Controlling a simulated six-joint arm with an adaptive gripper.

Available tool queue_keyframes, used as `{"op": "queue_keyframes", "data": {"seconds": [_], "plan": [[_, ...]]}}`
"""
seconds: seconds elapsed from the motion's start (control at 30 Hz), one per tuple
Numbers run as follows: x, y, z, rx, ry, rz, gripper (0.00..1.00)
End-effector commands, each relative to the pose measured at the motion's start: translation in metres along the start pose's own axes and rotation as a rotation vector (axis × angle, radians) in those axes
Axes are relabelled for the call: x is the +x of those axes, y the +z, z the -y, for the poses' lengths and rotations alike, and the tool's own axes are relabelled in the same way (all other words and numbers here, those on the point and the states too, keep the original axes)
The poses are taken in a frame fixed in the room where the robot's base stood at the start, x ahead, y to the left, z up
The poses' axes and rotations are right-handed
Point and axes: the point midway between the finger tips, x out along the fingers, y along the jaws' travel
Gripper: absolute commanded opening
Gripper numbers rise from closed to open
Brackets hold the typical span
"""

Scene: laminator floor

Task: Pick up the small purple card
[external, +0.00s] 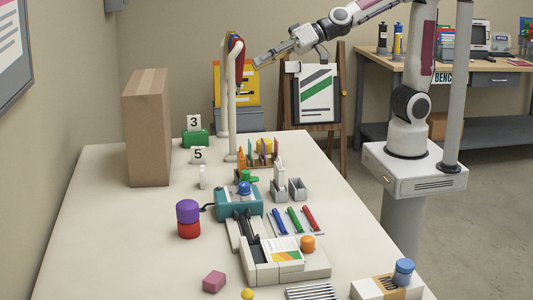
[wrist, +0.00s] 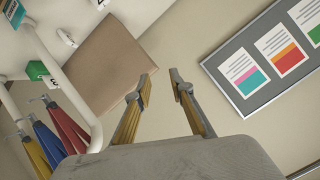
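I cannot clearly make out a small purple card in either view. A rack of small coloured upright pieces (external: 258,157) stands mid-table in the external view, too small to tell each piece apart. A purple cylinder (external: 187,210) sits on a red one on the left of the table; it is not a card. My gripper (external: 260,63) is high above the far end of the table, beside the white stand. In the wrist view my gripper (wrist: 161,84) is open, with nothing between its fingers.
A tall cardboard box (external: 147,127) stands at the table's far left. A white stand (external: 231,110) with hanging coloured pieces rises near my gripper. A teal machine (external: 238,203), pens (external: 295,219) and a pale device (external: 284,262) fill the middle and front. The left front is mostly clear.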

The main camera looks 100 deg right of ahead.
Motion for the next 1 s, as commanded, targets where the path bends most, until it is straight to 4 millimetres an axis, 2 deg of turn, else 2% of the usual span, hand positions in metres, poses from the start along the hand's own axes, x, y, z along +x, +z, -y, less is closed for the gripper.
{"op": "queue_keyframes", "data": {"seconds": [0.1, 0.3, 0.53, 0.77, 1.0], "plan": [[0.025, -0.014, -0.006, 0.056, 0.043, -0.064, 0.22], [0.059, -0.032, -0.027, 0.141, 0.144, -0.169, 0.22], [0.09, -0.037, -0.063, 0.222, 0.304, -0.274, 0.22], [0.11, -0.025, -0.107, 0.279, 0.505, -0.357, 0.22], [0.114, 0.006, -0.154, 0.307, 0.751, -0.416, 0.22]]}}
